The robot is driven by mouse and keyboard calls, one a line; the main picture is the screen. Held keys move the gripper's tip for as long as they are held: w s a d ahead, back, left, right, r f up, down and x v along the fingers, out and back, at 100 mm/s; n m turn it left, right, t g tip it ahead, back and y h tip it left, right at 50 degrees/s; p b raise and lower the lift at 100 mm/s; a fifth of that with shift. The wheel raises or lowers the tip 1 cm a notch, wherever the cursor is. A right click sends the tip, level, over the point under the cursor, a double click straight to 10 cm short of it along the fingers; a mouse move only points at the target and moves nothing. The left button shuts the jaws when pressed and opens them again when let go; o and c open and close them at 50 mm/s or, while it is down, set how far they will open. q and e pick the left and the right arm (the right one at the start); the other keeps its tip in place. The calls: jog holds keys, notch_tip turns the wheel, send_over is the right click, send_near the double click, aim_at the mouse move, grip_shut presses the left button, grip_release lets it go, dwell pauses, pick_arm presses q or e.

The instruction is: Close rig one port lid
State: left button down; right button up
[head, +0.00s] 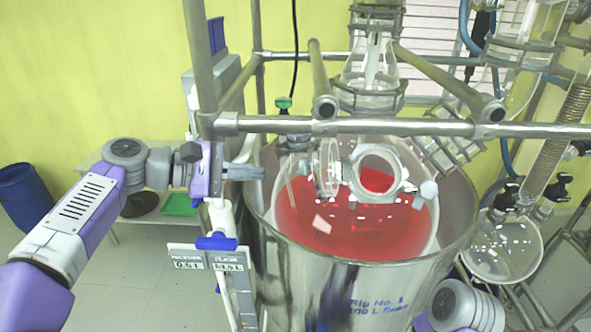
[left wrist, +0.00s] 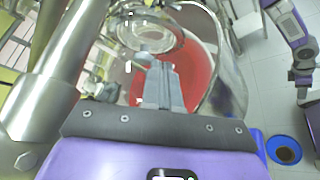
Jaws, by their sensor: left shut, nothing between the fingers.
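The rig one reactor is a clear glass vessel (head: 300,215) of red liquid inside a steel pot marked "Rig No. 1" (head: 375,300). Its round glass port (head: 398,160) is open on top. The clear port lid (head: 326,168) stands upright on the port's left side. My left gripper (head: 264,172) is left of the lid, at about its height in the picture, pointing right, shut and empty. A gap shows between fingertips and lid. In the left wrist view its shut fingers (left wrist: 163,80) point toward glass rings and red liquid. My right gripper is not visible; only part of that arm shows.
A horizontal steel bar (head: 420,127) crosses above the vessel, with upright posts (head: 200,60) at left. Glass necks and clamps (head: 370,95) crowd above the port. A round flask (head: 503,245) hangs at right. A blue barrel (head: 25,195) stands far left.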

aim_at(315, 175)
pick_arm(q)
jog(key=w+d+p, duration=0.1)
jog(key=d, duration=0.7)
jog(key=shift+w+d+f, duration=0.15)
jog(key=shift+d+f, duration=0.1)
jog(key=shift+f, duration=0.15)
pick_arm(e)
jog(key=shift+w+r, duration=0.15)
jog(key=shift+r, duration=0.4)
